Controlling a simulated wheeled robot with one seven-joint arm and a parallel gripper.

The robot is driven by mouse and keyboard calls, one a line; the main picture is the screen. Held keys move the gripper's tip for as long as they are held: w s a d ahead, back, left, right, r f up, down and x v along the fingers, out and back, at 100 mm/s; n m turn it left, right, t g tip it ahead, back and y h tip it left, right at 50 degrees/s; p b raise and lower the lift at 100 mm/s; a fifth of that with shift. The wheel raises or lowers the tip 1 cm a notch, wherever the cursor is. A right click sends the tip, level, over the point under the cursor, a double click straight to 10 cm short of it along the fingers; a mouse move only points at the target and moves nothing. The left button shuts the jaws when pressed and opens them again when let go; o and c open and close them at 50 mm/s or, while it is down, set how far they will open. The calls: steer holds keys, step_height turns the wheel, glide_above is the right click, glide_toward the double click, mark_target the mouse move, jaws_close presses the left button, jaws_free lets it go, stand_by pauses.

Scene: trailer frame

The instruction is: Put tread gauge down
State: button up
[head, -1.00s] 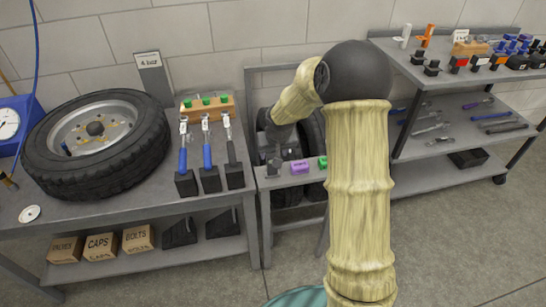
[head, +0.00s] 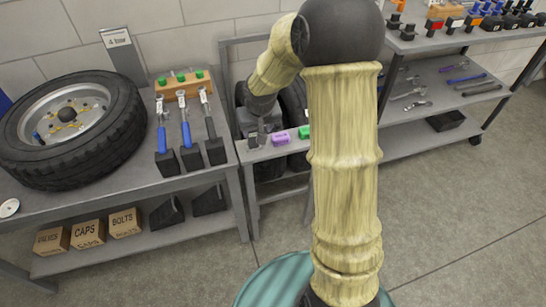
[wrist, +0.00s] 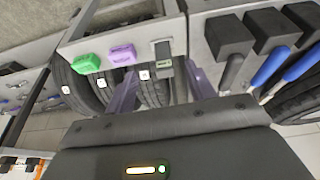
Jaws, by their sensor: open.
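A small dark gauge-like piece with a pale greenish face (wrist: 164,62), which looks like the tread gauge, rests on the narrow grey frame ledge (wrist: 130,36) in the wrist view. My gripper (wrist: 161,74) is open, one finger on each side of this piece, with gaps visible. In the head view my gripper (head: 257,132) is at the left end of the ledge, and the gauge is hard to make out there. A purple block (wrist: 122,54) and a green block (wrist: 88,63) sit beside it on the same ledge.
Tyres (wrist: 153,88) stand behind the ledge. The left bench holds a wheel (head: 70,130), several tools in black holders (head: 190,157) and a wooden block with green pieces (head: 183,82). A tool shelf (head: 430,75) stands at right. The floor at right is clear.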

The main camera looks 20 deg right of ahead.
steer(key=s+r+g, duration=0.1)
steer(key=s+r, duration=0.1)
steer(key=s, duration=1.9)
steer(key=shift+r, duration=0.4)
steer(key=shift+s, duration=0.1)
step_height(320, 180, up, 16)
steer(key=p, duration=1.5)
steer(key=shift+p, duration=0.4)
steer(key=shift+f, duration=0.15)
step_height(320, 180, down, 22)
steer(key=b, duration=2.1)
steer(key=shift+w+b, duration=0.2)
steer(key=shift+b, duration=0.2)
steer(key=shift+d, duration=0.1)
